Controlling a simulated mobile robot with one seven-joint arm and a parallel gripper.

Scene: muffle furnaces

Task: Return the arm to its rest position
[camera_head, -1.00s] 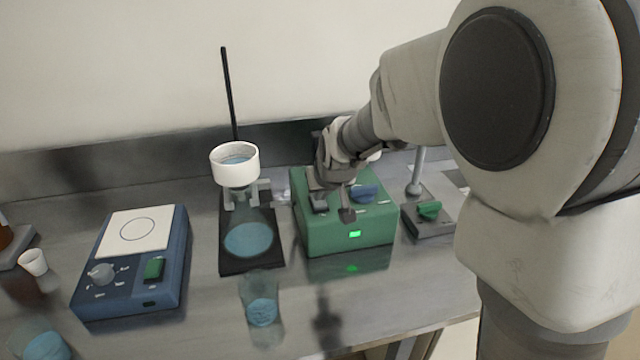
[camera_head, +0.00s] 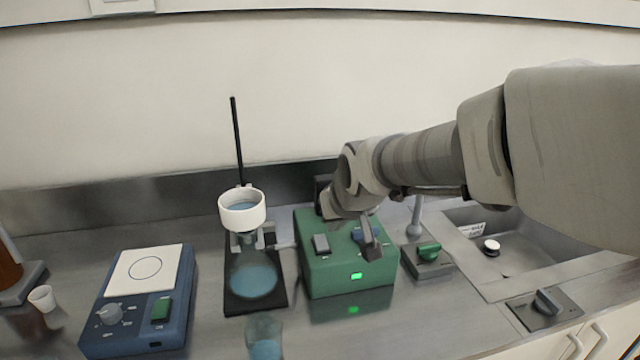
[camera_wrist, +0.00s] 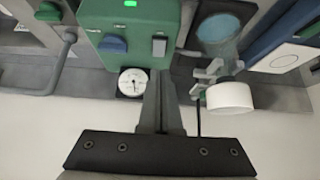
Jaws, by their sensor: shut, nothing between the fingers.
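My gripper (camera_head: 371,252) is shut and empty. In the head view its fingertips are in front of the upper right part of the green box (camera_head: 345,281), close to the blue knob (camera_head: 365,234); I cannot tell whether they touch it. The box has a grey switch (camera_head: 320,244) and a lit green light. In the wrist view my shut fingers (camera_wrist: 160,80) point toward the green box (camera_wrist: 130,47), with its blue knob (camera_wrist: 112,44), grey switch (camera_wrist: 158,47) and a round white gauge (camera_wrist: 133,82) showing. My arm reaches in from the right.
A stand with a white cup-like funnel (camera_head: 242,213) is left of the green box. A blue hotplate (camera_head: 140,318) is further left. A beaker of blue liquid (camera_head: 265,345) is at the front. A sink (camera_head: 520,257) and faucet (camera_head: 416,215) are right. A wall is behind.

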